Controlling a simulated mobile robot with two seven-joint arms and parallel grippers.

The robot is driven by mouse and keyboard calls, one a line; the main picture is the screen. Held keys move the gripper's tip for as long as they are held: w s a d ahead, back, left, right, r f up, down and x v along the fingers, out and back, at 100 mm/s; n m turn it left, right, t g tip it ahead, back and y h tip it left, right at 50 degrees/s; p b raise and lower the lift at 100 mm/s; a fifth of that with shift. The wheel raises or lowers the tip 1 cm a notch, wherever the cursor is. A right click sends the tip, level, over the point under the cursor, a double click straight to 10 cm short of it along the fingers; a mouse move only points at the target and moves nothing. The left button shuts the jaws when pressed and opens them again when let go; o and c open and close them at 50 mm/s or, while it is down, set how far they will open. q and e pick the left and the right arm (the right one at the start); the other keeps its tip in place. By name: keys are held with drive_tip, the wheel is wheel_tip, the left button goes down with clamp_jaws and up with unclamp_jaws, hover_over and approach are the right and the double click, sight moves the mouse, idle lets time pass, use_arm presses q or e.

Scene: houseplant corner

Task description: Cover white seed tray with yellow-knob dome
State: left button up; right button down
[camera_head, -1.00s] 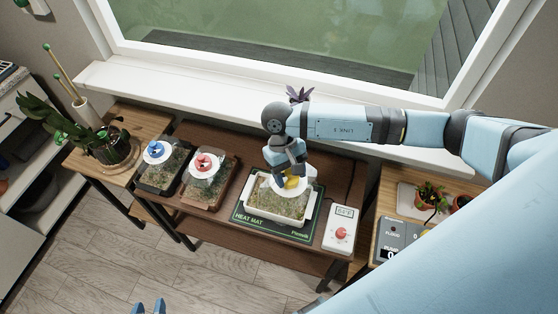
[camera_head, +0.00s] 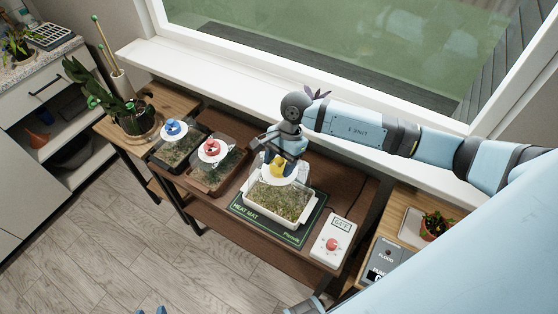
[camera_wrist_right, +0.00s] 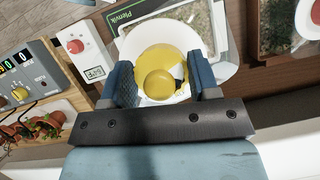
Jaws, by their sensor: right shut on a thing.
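The white seed tray (camera_head: 268,217), filled with small green growth, stands on the heat mat (camera_head: 292,234). My right gripper (camera_head: 281,162) is shut on the yellow knob (camera_head: 276,169) of a clear dome with a white disc (camera_head: 268,178) under the knob. In the head view the disc overlaps the tray's back part; the clear walls are faint, so I cannot tell whether the dome touches the rim. The right wrist view shows the yellow knob (camera_wrist_right: 158,84) between the fingers. Two blue tips of my left gripper (camera_head: 151,311) show apart at the bottom edge.
Left of the mat stand trays with a red-knob dome (camera_head: 209,149) and a blue-knob dome (camera_head: 173,128). A white thermostat (camera_head: 332,240) lies to the right. Potted plants stand at both sides, and the window sill (camera_head: 230,85) runs behind.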

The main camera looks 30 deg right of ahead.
drive_tip(key=shift+w+d+m+t, duration=0.2)
drive_tip(key=shift+w+m+t, duration=0.25)
drive_tip(key=shift+m, duration=0.75)
drive_tip(key=shift+w+f, duration=0.1)
drive_tip(key=shift+w, duration=0.05)
drive_tip(key=shift+f+b, duration=1.15)
drive_tip(key=shift+f, duration=1.2)
drive_tip(key=shift+f, duration=0.15)
drive_tip(key=shift+f+b, duration=0.2)
drive_tip(key=shift+b, duration=0.35)
drive_tip(key=shift+f, duration=0.2)
